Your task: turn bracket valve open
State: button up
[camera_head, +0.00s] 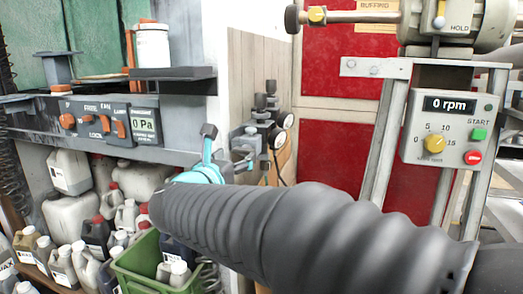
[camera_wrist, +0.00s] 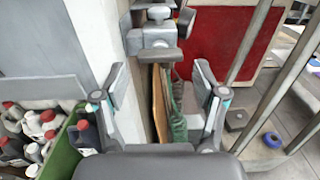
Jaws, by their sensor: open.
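The bracket valve, a grey body with a dark bar handle, is at the wall corner in the wrist view (camera_wrist: 159,42). In the head view, dark valve fittings with round gauges (camera_head: 265,125) stand on the same corner, partly hidden by my gripper. My gripper (camera_wrist: 158,82) is open and empty, its two fingers spread to the left and right below the valve in the wrist picture. A gap shows between the fingers and the handle. In the head view, my gripper's teal part and one finger (camera_head: 208,143) show just left of the valve; my arm hides the rest.
A grey panel (camera_head: 105,120) with orange knobs and a 0 Pa display is at left, above a green crate (camera_head: 130,277) and several bottles. A control box (camera_head: 449,128) reading 0 rpm is at right. Metal stand legs (camera_wrist: 262,110) rise right of my gripper.

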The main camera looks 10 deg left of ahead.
aim_at(242, 151)
jog(key=shift+w+d, duration=0.2)
jog(key=shift+w, duration=2.2)
jog(key=c, duration=0.9)
